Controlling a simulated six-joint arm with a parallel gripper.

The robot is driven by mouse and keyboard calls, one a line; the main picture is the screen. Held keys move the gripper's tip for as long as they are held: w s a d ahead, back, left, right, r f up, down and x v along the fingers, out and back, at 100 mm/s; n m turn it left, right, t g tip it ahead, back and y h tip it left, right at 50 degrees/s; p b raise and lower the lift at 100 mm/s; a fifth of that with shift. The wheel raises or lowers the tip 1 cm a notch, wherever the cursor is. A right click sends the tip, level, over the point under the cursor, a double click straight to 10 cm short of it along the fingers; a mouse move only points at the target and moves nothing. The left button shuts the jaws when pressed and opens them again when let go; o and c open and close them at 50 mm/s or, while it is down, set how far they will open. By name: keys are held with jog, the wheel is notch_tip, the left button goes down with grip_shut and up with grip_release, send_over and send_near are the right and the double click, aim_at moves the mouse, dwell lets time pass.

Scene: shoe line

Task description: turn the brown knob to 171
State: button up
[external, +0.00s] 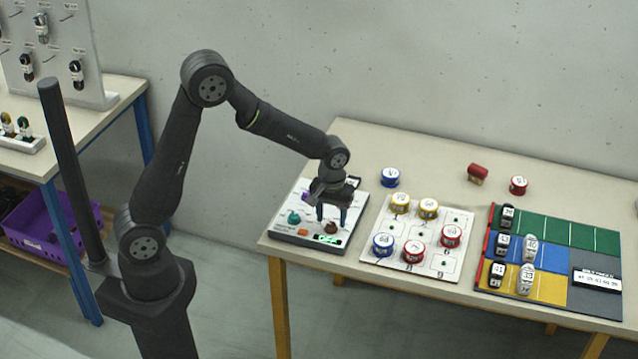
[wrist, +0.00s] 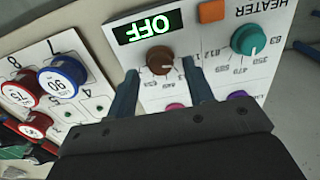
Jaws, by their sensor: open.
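The brown knob (wrist: 160,60) sits on a white control panel (wrist: 215,62), beside a display (wrist: 147,27) that reads OFF in green. In the external view the brown knob (external: 331,228) shows just below my gripper (external: 333,215). In the wrist view my gripper (wrist: 160,85) has its two blue-grey fingers apart, one on each side of the knob's near edge. I cannot tell whether they touch it. The display (external: 328,239) is lit in the external view too. Printed numbers ring the knob but are too small to read surely.
A teal knob (wrist: 248,39) and an orange button (wrist: 211,11) are on the same panel. A white board (external: 417,235) with several numbered round tins stands close to the panel's right. A coloured mat (external: 580,235) with shoes lies farther right.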

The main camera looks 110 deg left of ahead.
aim_at(331, 224)
notch_tip(331, 224, up, 16)
jog(key=shift+r, duration=0.15)
dwell(0.6)
notch_tip(331, 224, down, 18)
jog(key=shift+r, duration=0.2)
dwell(0.4)
